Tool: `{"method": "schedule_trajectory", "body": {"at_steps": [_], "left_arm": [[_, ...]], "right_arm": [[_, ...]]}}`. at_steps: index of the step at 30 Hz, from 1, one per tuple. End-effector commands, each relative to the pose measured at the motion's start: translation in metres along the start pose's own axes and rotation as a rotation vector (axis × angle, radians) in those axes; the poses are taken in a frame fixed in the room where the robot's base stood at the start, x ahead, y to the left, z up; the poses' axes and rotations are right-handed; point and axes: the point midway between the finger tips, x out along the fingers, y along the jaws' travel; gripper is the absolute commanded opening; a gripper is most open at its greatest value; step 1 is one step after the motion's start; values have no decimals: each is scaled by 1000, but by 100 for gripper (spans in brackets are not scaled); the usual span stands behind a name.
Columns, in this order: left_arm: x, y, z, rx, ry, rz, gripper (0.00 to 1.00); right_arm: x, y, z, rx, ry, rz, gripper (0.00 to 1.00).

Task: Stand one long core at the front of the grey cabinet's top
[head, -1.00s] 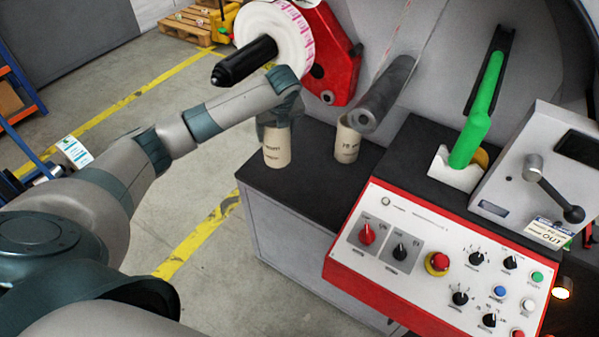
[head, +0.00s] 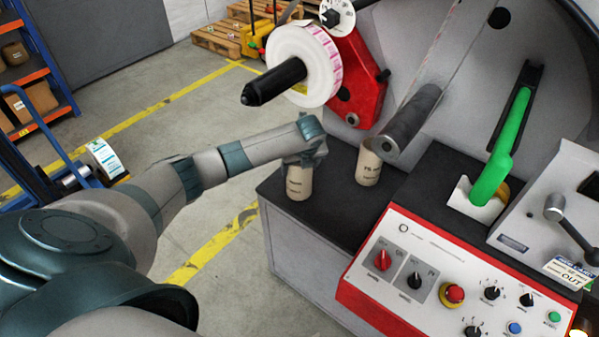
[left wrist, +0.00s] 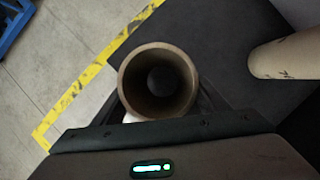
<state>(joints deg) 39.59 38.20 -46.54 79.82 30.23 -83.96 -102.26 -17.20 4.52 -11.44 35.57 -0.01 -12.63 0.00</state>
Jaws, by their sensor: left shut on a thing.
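A tan cardboard core (head: 299,184) is upright at the front left of the grey cabinet's black top (head: 335,205). My left gripper (head: 303,158) is shut on the core near its upper end. In the left wrist view the core's round open end (left wrist: 158,82) sits between the fingers. I cannot tell whether its lower end touches the top. A second tan core (head: 369,165) stands farther back on the same top, under a dark grey roller, and it also shows in the left wrist view (left wrist: 290,57). My right gripper is not in view.
A red-edged control panel (head: 440,275) with knobs borders the top on the right. The dark roller (head: 408,122) juts out above the second core. A black spindle (head: 272,84) with a label roll (head: 318,65) hangs behind my left gripper. Bare black top lies between the cores.

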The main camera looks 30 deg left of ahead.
Motion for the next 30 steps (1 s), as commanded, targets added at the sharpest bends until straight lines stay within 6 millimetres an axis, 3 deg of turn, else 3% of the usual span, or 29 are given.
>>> {"method": "schedule_trajectory", "body": {"at_steps": [6, 20, 21, 22, 30], "left_arm": [[20, 0, -8, 0, 0, 1, 40], [26, 0, -11, 0, 0, 0, 40], [26, 0, -11, 0, 0, 0, 76], [26, 0, -11, 0, 0, 0, 84], [26, 0, -11, 0, 0, 0, 86]], "right_arm": [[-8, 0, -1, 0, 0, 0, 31], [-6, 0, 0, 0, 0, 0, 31], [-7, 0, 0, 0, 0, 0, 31], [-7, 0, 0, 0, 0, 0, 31], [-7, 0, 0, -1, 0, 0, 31]]}}
